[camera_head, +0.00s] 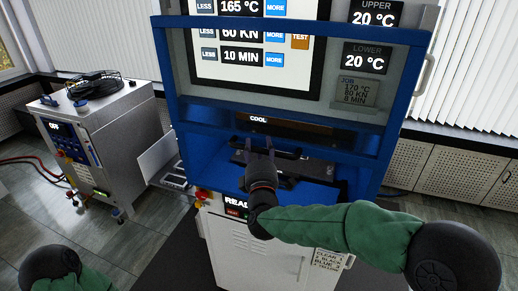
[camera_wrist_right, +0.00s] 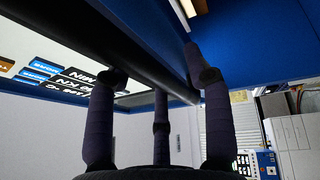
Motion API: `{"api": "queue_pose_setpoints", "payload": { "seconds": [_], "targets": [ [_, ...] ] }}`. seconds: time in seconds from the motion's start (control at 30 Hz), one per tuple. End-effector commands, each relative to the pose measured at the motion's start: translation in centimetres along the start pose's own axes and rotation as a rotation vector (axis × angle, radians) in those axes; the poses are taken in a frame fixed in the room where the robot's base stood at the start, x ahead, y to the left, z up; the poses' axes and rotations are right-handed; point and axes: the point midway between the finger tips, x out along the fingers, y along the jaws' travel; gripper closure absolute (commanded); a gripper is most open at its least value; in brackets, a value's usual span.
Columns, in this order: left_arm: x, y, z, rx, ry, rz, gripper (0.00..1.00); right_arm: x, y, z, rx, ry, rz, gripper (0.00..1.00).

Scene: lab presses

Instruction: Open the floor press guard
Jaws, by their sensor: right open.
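The floor press is the large blue and grey machine in the middle of the head view. Its guard (camera_head: 165,60) is a blue frame across the front, with the screen showing through it. The guard's lower blue bar runs across the front near the press opening. My right gripper (camera_head: 270,154) is open, fingers pointing up at this lower bar. In the right wrist view, its fingers (camera_wrist_right: 160,110) stand close around a dark-edged blue bar (camera_wrist_right: 120,50); I cannot tell whether they touch it. My left gripper is out of view; only my left arm shows at lower left.
A grey control cabinet (camera_head: 100,130) with a black cable coil on top stands at left, red hoses on the floor beside it. A small side tray (camera_head: 165,165) sits at the press's left. A red button (camera_head: 201,194) is below the opening. Perforated cabinets (camera_head: 455,170) line the back right.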

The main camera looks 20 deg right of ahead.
Motion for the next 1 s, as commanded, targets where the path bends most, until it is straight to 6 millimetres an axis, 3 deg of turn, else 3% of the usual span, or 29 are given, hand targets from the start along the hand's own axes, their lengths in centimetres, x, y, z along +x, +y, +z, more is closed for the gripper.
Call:
{"api": "queue_pose_setpoints", "payload": {
  "seconds": [0.27,0.7,1.0],
  "targets": [
    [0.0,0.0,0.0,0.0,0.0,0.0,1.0,-2.0,0.0,-0.1,0.001,0.003,-0.002,0.49],
    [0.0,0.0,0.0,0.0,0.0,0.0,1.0,-10.0,0.0,-0.1,0.001,0.002,0.0,0.49],
    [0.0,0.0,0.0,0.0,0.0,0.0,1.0,-12.0,0.0,0.0,0.0,0.0,0.0,0.49]
  ]
}}
